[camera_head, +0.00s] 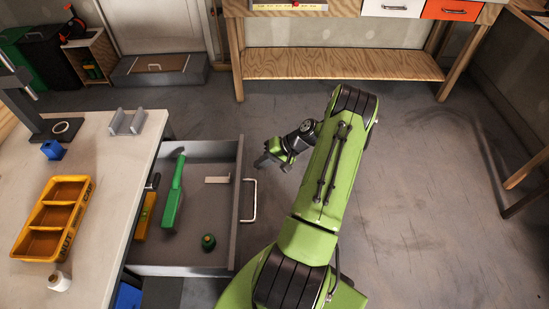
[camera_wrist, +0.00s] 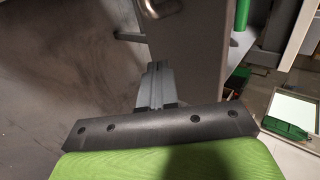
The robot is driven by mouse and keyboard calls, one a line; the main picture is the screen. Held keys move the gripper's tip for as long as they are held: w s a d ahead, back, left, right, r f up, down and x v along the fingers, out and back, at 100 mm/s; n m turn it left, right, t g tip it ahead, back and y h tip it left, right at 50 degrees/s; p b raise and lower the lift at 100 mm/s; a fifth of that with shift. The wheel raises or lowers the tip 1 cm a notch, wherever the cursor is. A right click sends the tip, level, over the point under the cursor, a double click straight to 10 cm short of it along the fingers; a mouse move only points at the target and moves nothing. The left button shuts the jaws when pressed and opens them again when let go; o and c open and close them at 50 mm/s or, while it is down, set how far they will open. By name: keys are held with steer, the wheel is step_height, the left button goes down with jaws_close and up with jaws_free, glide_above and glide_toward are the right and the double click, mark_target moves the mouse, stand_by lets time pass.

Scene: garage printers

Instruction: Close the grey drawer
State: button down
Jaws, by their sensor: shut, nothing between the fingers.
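The grey drawer (camera_head: 236,220) is pulled out from the right side of the light-topped workbench. Its front panel faces right and carries a pale bar handle (camera_head: 250,200). Inside lie a green long tool (camera_head: 173,195), a yellow tool (camera_head: 146,215), a small white piece (camera_head: 217,180) and a small green round item (camera_head: 208,242). My gripper (camera_head: 261,162) is just outside the drawer's front panel, near its far end, and empty. In the wrist view my shut gripper (camera_wrist: 154,75) is beside the grey panel (camera_wrist: 192,60), with the handle (camera_wrist: 158,8) at the top. I cannot tell whether it touches.
The workbench top (camera_head: 100,150) holds an orange tray (camera_head: 55,215), a grey bracket (camera_head: 126,122), a blue item (camera_head: 53,149) and a white spool (camera_head: 59,282). A wooden bench (camera_head: 340,65) stands at the back. The floor (camera_head: 430,200) to the right is clear.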

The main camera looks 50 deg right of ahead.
steer(key=shift+w+a+r, duration=0.15)
steer(key=shift+w+a, duration=0.75)
steer(key=shift+w, duration=0.25)
steer(key=shift+w+a, duration=0.1)
steer(key=w+a, duration=0.5)
steer(key=w, duration=0.2)
steer(key=w+a+b, duration=0.1)
steer(key=w+a, duration=0.4)
steer(key=w, duration=0.2)
steer(key=w+a+b, duration=0.1)
steer(key=w+a, duration=0.5)
steer(key=w, duration=0.1)
steer(key=shift+s, duration=0.1)
